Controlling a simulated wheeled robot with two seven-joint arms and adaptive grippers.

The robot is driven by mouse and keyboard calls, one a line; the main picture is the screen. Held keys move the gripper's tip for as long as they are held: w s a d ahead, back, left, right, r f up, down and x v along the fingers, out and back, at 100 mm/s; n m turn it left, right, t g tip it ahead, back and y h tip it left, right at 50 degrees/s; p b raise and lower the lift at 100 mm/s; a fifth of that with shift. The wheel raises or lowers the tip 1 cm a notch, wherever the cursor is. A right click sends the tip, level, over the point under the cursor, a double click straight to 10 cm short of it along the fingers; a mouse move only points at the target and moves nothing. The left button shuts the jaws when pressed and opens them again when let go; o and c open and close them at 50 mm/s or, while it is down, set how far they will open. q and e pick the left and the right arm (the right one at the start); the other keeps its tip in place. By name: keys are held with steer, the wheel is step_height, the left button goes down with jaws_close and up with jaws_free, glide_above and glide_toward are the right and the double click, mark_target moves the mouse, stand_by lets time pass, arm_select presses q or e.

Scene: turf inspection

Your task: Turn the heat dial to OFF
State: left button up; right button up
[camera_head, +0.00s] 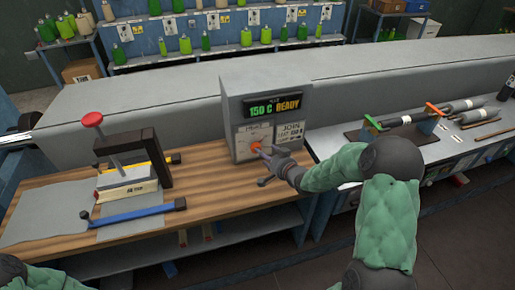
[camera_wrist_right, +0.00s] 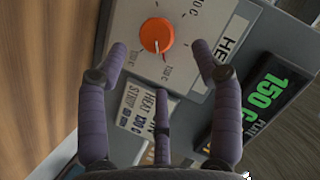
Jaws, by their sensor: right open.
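The heat dial is an orange round knob (camera_head: 255,146) on the front of a grey control box (camera_head: 235,95). In the right wrist view the knob (camera_wrist_right: 157,34) has a pale pointer line aimed down the picture, towards a printed temperature mark; I cannot read OFF. My right gripper (camera_head: 268,157) is close in front of the dial. In the wrist view its purple-grey fingers (camera_wrist_right: 160,52) are spread, with the dial beyond and between the tips, apparently untouched. My left gripper is out of view.
A press with a red knob (camera_head: 92,119) stands left on the wooden bench (camera_head: 60,205), beside a blue-handled bar (camera_head: 140,213). Rods rest on a stand (camera_head: 410,128) at right. A grey ledge (camera_head: 150,85) runs behind the box. Green bottles line the back shelves.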

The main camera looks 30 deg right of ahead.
mark_target(259, 148)
steer(key=b+x, duration=0.1)
steer(key=x, duration=0.5)
steer(key=shift+w+f, duration=0.15)
steer(key=shift+w, duration=0.25)
steer(key=c, duration=1.1)
